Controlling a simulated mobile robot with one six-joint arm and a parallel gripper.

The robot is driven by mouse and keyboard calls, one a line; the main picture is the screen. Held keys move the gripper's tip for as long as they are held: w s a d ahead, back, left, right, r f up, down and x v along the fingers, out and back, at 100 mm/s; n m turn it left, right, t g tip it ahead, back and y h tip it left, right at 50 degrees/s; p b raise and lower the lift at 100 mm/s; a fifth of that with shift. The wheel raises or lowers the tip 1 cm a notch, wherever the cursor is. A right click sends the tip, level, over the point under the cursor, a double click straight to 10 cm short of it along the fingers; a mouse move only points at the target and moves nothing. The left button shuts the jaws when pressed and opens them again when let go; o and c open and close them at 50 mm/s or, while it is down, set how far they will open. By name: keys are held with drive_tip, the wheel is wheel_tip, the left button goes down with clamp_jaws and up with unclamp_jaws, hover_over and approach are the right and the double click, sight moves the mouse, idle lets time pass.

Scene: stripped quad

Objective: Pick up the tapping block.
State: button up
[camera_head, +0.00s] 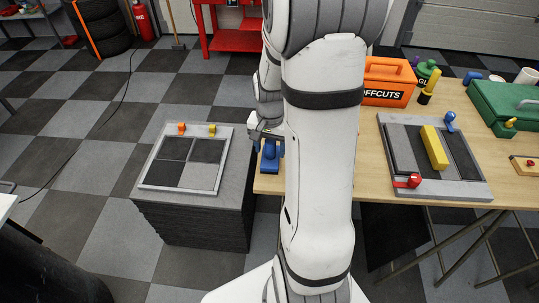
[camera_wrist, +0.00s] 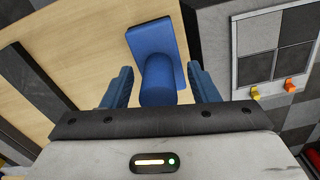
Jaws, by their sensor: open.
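A blue block with a round upright grip (camera_wrist: 158,80), which looks like the tapping block, stands on the wooden table. In the wrist view its grip lies between the two fingers of my gripper (camera_wrist: 161,84). The fingers are open, one on each side, with a gap showing at the left; contact at the right is hard to tell. In the head view the blue block (camera_head: 270,160) is at the table's left end, with my gripper (camera_head: 266,136) just above it. My arm hides part of the table beside it.
A grey stand with a tiled panel (camera_head: 146,187) is left of the table (camera_head: 365,178), across a narrow gap. Right of my arm are a grey tray (camera_head: 400,122) with a yellow bar (camera_head: 434,148), an orange offcuts box (camera_head: 388,82) and a green case (camera_head: 505,103).

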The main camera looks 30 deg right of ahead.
clamp_jaws()
idle(0.5)
wheel_tip(320, 180, up, 10)
drive_tip(key=shift+r+b, duration=0.1)
drive_tip(key=shift+b, duration=0.25)
